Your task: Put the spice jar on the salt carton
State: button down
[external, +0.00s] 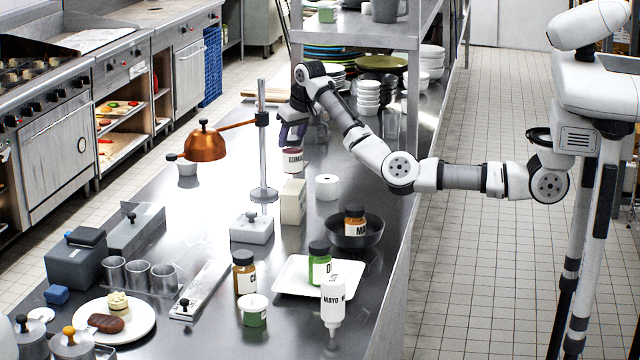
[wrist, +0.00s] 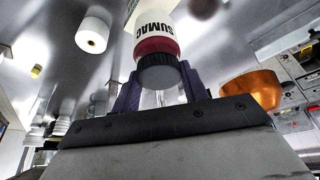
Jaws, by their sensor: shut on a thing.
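The spice jar, labelled SUMAC (external: 293,161), has a white label, dark red contents and a dark lid. My gripper (external: 291,138) is shut on it from above, at the lid end. In the wrist view the jar (wrist: 157,38) stands out between the fingers of my gripper (wrist: 160,90). The salt carton (external: 293,203) is a cream upright box directly below the jar in the external view. A cream patch beside the jar in the wrist view may be the carton. I cannot tell whether the jar's base touches the carton's top.
A white roll (external: 327,187) stands right of the carton. A metal stand (external: 263,165) with a copper lamp (external: 205,143) is close on the left. A grey box (external: 252,228), a dark pan (external: 375,232) and a white tray (external: 290,275) with jars lie nearer. Shelves with dishes are behind.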

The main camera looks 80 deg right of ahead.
aim_at(292, 150)
jog(key=shift+f+p, duration=0.45)
jog(key=shift+f, duration=1.45)
jog(key=shift+f, duration=0.1)
jog(key=c, duration=0.8)
grip_release()
jog(key=shift+o, duration=0.2)
jog(key=b+v, duration=0.4)
jog(key=v, duration=0.8)
jog(key=shift+w, duration=0.15)
